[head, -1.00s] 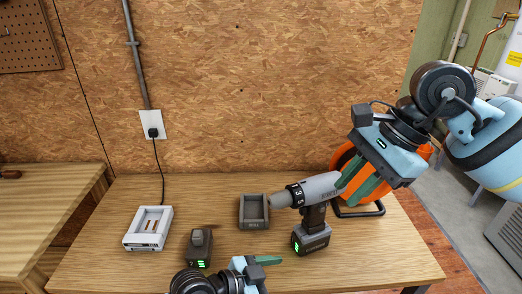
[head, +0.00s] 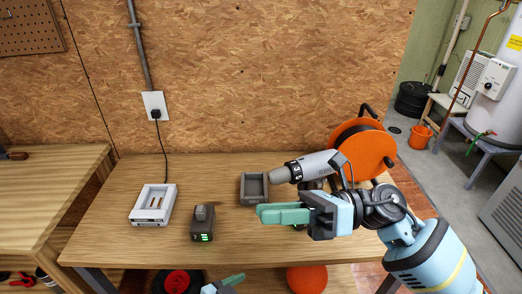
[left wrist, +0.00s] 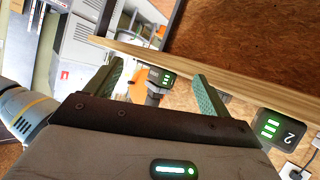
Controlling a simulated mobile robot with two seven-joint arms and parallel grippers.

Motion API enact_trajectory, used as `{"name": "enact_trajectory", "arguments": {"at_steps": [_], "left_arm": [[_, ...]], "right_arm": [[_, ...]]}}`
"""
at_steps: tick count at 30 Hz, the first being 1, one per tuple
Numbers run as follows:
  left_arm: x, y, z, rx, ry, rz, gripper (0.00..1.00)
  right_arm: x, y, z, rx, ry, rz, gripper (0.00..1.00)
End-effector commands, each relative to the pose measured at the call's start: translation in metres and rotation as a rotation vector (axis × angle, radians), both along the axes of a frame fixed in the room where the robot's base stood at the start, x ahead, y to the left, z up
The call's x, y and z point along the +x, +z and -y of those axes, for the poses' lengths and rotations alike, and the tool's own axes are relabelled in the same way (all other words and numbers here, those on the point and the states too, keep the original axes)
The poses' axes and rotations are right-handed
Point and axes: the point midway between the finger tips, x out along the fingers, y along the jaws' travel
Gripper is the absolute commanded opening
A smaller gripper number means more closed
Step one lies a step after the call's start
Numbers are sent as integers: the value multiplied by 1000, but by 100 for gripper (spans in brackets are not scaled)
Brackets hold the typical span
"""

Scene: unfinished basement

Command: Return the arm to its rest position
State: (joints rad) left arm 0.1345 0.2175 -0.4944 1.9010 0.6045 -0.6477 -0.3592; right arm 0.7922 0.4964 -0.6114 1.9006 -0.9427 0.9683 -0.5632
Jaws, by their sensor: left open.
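My right gripper (head: 260,212) reaches in from the right over the table, in front of the drill, with its teal fingers pointing left. The fingers overlap side-on, so the gap between them cannot be judged. My left gripper (head: 228,284) shows only as a teal fingertip at the bottom edge. In the left wrist view the left gripper (left wrist: 157,70) has its two fingers spread apart, with nothing seen held between them.
An orange cable reel (head: 374,148) stands behind the drill. An orange bucket (head: 420,137) is on the floor beyond.

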Motion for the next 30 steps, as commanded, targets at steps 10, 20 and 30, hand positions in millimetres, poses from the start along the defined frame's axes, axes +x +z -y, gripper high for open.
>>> {"name": "enact_trajectory", "arguments": {"at_steps": [10, 20, 30], "left_arm": [[-48, -49, -51, 39, 208, -90, 82], [-108, -86, -104, 114, 381, -161, 82], [-176, -110, -155, 211, 508, -216, 82]], "right_arm": [[28, -55, 34, 454, -294, -833, 23], [11, -200, 104, 830, -640, -1654, 23], [-118, -360, 162, 1174, -1042, -2379, 23]]}}
